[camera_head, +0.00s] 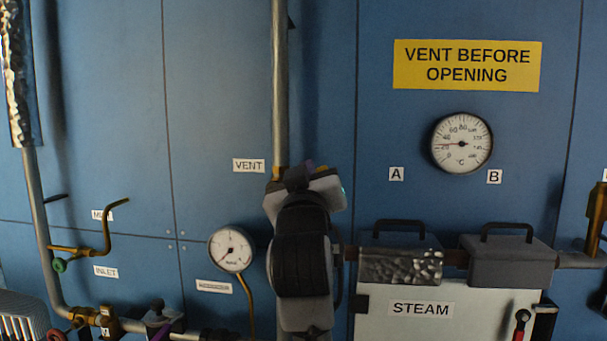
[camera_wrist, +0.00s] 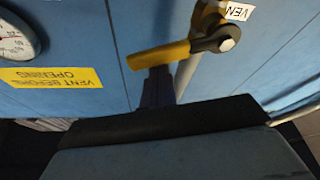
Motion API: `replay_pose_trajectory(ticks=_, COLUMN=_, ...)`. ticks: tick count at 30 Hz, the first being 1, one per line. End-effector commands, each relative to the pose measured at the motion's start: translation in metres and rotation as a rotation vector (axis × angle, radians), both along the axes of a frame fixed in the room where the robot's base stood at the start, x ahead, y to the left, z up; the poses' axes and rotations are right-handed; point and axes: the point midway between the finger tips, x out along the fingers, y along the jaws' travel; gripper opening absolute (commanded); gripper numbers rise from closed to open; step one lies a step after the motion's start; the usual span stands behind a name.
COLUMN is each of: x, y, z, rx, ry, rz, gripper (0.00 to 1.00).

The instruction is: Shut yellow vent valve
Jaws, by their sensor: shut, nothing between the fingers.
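The yellow vent valve lever (camera_wrist: 160,54) shows in the wrist view, running left and slightly down from its brass valve body (camera_wrist: 209,20) and bolt. It lies at a clear angle to the grey pipe (camera_wrist: 186,72). My gripper (camera_wrist: 158,85) is shut and empty, its dark blue fingers just below the lever in that view; I cannot tell whether they touch it. In the head view my wrist hides most of the valve; only a bit of yellow-brass (camera_head: 279,173) shows under the vertical pipe (camera_head: 280,90), beside the VENT label (camera_head: 249,165).
A small pressure gauge (camera_head: 231,249) is left of my arm. A temperature dial (camera_head: 462,143) and yellow sign (camera_head: 467,65) are on the blue wall. Brass piping (camera_head: 108,235) sticks out at left.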

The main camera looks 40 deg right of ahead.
Motion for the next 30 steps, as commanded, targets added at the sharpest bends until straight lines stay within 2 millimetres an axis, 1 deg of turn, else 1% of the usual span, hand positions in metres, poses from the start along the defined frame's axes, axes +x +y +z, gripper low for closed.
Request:
replay_pose_trajectory(ticks=1, x=0.001, y=0.000, z=-0.006, rx=0.023, ry=-0.025, rz=0.004, gripper=0.00)
replay_pose_trajectory(ticks=3, x=-0.001, y=-0.001, z=-0.010, rx=0.057, ry=-0.065, rz=0.005, gripper=0.00)
replay_pose_trajectory(ticks=15, x=-0.006, y=-0.006, z=-0.023, rx=0.202, ry=-0.234, rz=0.002, gripper=0.00)
replay_pose_trajectory(ticks=30, x=-0.008, y=-0.007, z=-0.025, rx=0.233, ry=-0.273, rz=0.001, gripper=0.00)
